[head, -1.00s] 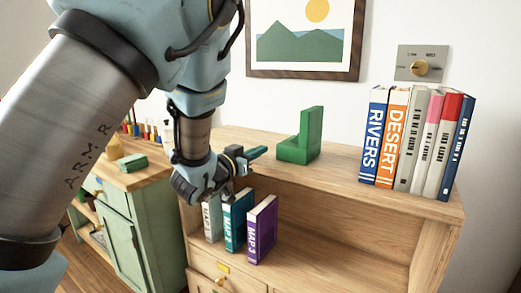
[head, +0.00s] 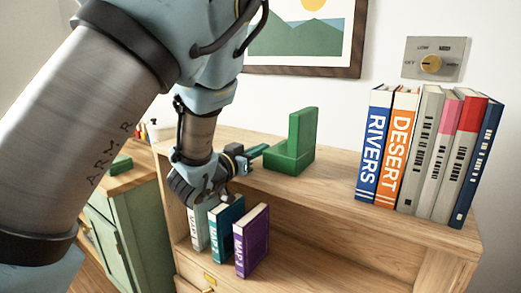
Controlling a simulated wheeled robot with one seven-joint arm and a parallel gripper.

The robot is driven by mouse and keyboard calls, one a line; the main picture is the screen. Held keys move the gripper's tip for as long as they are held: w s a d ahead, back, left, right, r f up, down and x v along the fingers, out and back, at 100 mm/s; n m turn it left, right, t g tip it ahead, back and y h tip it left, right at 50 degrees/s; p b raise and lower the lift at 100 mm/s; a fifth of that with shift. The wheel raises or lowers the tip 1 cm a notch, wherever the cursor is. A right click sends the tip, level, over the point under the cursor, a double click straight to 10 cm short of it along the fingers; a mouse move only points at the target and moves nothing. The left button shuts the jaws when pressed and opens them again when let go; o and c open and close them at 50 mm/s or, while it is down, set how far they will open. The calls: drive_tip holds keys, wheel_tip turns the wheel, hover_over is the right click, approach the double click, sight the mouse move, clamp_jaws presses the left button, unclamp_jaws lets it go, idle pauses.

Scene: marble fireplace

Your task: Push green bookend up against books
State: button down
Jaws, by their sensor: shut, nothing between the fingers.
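The green bookend (head: 297,147), an L-shape with a low foot at left and an upright at right, stands on the wooden shelf top. My gripper (head: 263,150) is shut and empty, its tips at the left end of the bookend's foot; I cannot tell whether they touch it. The row of books (head: 425,153) stands upright at the right of the shelf top, from the blue RIVERS book (head: 374,143) to a dark blue one. A bare stretch of shelf top lies between the bookend and RIVERS.
On the level below stand three map books, with a purple one (head: 252,241) at right. The shelf top's front edge (head: 340,212) runs below the bookend and books. A green cabinet (head: 133,225) stands at left. A dial plate (head: 436,59) and a framed picture hang behind.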

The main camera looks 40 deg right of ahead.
sight(304, 169)
idle(0.3)
drive_tip(key=shift+s+d+b, duration=0.1)
drive_tip(key=shift+s+d, duration=0.4)
drive_tip(key=shift+s, duration=1.4)
drive_tip(key=shift+s+d+b, duration=0.1)
drive_tip(key=shift+s+d, duration=0.35)
drive_tip(key=shift+s, duration=1.45)
drive_tip(key=shift+s+d+b, duration=0.1)
drive_tip(key=shift+s+d, duration=0.4)
drive_tip(key=shift+s, duration=1.4)
drive_tip(key=shift+s, duration=0.15)
drive_tip(key=shift+s+d+f, duration=0.1)
drive_tip(key=shift+s+d, duration=0.15)
drive_tip(key=shift+s, duration=0.45)
drive_tip(key=shift+s, duration=0.35)
drive_tip(key=shift+s+d+b, duration=0.15)
drive_tip(key=shift+s+d, duration=0.05)
drive_tip(key=shift+s, duration=0.3)
drive_tip(key=shift+s+d+b, duration=0.15)
drive_tip(key=shift+s, duration=0.3)
drive_tip(key=shift+w+a+b, duration=0.25)
drive_tip(key=shift+w+b, duration=0.05)
drive_tip(key=shift+w, duration=0.6)
drive_tip(key=shift+w+a+b, duration=0.25)
drive_tip(key=shift+w+b, duration=0.05)
drive_tip(key=shift+w, duration=0.6)
